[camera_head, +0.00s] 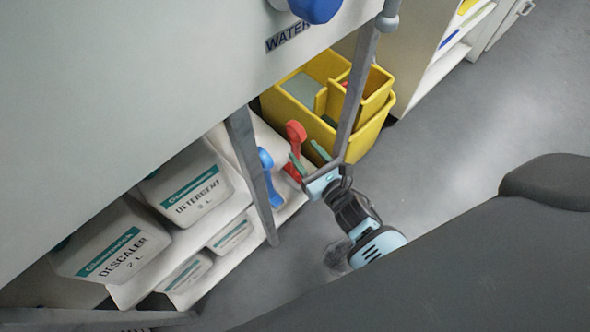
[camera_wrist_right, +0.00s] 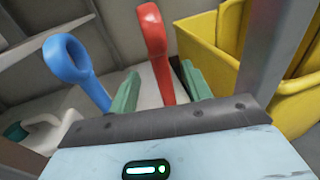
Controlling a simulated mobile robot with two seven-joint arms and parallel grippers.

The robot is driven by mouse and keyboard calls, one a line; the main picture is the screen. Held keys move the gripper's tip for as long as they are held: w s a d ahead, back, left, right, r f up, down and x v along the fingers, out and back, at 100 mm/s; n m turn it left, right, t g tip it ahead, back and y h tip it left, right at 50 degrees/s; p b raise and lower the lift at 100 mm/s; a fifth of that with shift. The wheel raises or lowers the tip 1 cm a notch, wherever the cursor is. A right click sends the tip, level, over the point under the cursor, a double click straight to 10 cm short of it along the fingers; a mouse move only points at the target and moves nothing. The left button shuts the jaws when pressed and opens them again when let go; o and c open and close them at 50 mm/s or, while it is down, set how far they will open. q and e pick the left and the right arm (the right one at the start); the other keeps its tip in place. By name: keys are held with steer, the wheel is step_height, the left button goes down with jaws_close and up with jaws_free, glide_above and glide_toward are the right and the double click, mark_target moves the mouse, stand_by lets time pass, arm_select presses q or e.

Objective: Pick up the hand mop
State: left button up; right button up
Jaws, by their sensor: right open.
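Two upright handled tools stand on the low shelf, a red one (camera_head: 295,133) and a blue one with a looped end (camera_head: 268,172). I cannot tell which is the hand mop; their lower ends are hidden. My right gripper (camera_head: 309,156) is open and empty beside the red handle. In the right wrist view, the red handle (camera_wrist_right: 154,45) rises beyond and between the two green fingertips (camera_wrist_right: 160,88), apart from them as far as I can tell. The blue handle (camera_wrist_right: 75,68) is left of the left fingertip. My left gripper is not in view.
A grey metal post (camera_head: 357,85) stands close to the gripper; it also shows at right in the wrist view (camera_wrist_right: 272,50). A yellow bucket (camera_head: 372,130) is behind. White detergent (camera_head: 190,190) and descaler (camera_head: 110,250) containers fill the shelves at left. Floor at right is clear.

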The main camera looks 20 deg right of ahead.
mark_target(298, 145)
steer(key=shift+w, duration=0.25)
steer(key=shift+w+a+f+b, duration=0.15)
steer(key=shift+w+b, duration=0.35)
steer(key=shift+w, duration=0.7)
steer(key=shift+w+a+f+b, duration=0.1)
steer(key=shift+w+a+b, duration=0.25)
steer(key=shift+w, duration=0.8)
steer(key=shift+d, duration=0.1)
steer(key=shift+c, duration=0.2)
steer(key=c, duration=1)
steer(key=shift+r, duration=0.1)
